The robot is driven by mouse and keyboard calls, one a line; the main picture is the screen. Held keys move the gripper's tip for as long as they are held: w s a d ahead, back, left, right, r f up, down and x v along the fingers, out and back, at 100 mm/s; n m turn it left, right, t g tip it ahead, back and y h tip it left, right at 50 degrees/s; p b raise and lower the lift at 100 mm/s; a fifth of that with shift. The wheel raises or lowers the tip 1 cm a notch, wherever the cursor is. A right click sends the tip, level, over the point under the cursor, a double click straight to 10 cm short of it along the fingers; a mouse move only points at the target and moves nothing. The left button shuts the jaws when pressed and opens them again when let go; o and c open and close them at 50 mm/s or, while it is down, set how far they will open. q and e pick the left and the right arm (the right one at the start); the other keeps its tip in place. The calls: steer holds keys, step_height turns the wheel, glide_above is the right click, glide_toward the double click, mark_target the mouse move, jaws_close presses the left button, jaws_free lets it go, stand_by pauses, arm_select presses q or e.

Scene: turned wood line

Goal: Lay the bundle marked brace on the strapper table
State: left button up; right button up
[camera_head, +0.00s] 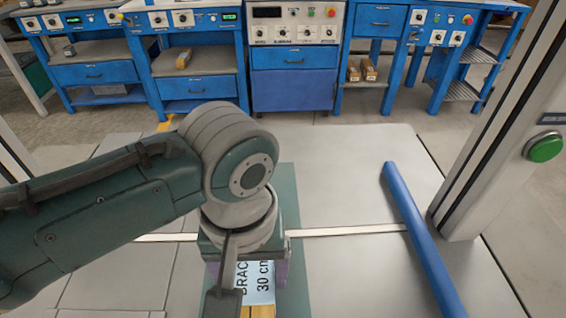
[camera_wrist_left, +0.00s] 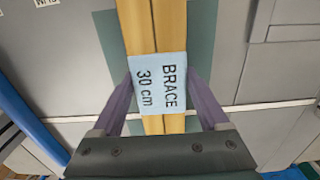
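The bundle marked brace is several yellow wood strips with a pale blue band reading BRACE 30 cm (camera_head: 260,281). In the left wrist view the band (camera_wrist_left: 158,84) lies between the fingertips, and the strips run up out of the picture. My left gripper (camera_wrist_left: 158,78) has its two purple fingers against both sides of the band. In the head view the left gripper (camera_head: 247,275) points down over a grey table top (camera_head: 345,190) with a green strip under it. Whether the bundle touches the table cannot be told. My right gripper is not in view.
A blue bar (camera_head: 420,240) lies on the right of the table. A grey post (camera_head: 500,120) with a green button (camera_head: 544,147) stands at the right edge. Blue workbenches (camera_head: 292,75) line the back. The table's back right is clear.

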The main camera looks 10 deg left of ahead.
mark_target(251, 275)
arm_select(q)
steer(key=o, duration=0.3)
step_height(251, 275, up, 12)
steer(key=p, duration=0.4)
steer(key=s+a+r+m+t, duration=0.1)
steer(key=s+a+m+t, duration=0.2)
steer(key=s+a, duration=0.6)
steer(key=s+m, duration=0.2)
steer(key=s, duration=0.1)
steer(key=shift+a+r+t, duration=0.2)
steer(key=shift+t, duration=0.1)
steer(key=shift+s, duration=0.1)
